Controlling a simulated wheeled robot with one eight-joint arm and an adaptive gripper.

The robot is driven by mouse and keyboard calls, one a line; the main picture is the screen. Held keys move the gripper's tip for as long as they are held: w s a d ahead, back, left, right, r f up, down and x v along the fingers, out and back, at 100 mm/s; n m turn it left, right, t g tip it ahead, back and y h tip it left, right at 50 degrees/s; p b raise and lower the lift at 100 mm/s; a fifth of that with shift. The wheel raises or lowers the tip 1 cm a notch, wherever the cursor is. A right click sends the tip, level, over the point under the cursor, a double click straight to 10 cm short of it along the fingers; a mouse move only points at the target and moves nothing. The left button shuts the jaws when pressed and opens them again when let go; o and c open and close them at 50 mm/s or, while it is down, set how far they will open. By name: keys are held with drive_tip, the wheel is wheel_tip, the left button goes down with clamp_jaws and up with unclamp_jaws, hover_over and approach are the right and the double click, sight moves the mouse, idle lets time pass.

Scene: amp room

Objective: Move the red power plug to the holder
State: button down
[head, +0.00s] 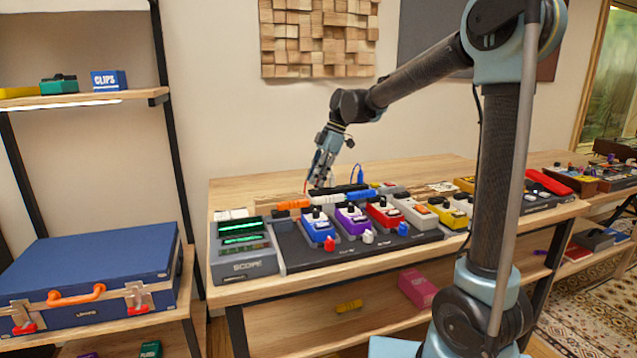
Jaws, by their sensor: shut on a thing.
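My gripper (318,182) is at the back of the wooden bench, above the row of pedals, pointing down. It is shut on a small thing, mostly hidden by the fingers. A thin red strand (304,186) shows beside the fingertips, consistent with the red power plug; the plug body is too small to make out. A blue plug with a looped blue cable (360,175) stands upright just right of the gripper. A dark block (345,188) lies behind the pedals near the fingertips; I cannot tell whether it is the holder.
A scope box (243,262) stands at the bench's left end. Blue (318,228), purple (352,220) and red (384,212) pedals sit on a dark board, with orange and white connectors behind. A blue case (95,275) lies left. Bare bench lies behind the gripper.

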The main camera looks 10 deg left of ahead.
wheel_tip(320, 180, up, 8)
drive_tip(key=shift+a+r, duration=0.1)
drive_tip(key=shift+r, duration=0.2)
drive_tip(key=s+a, duration=0.4)
drive_tip(key=a, duration=0.2)
drive_tip(key=shift+f, duration=3.7)
drive_tip(key=shift+a+f, duration=0.1)
drive_tip(key=shift+f, duration=0.85)
drive_tip(key=c, duration=1)
unclamp_jaws()
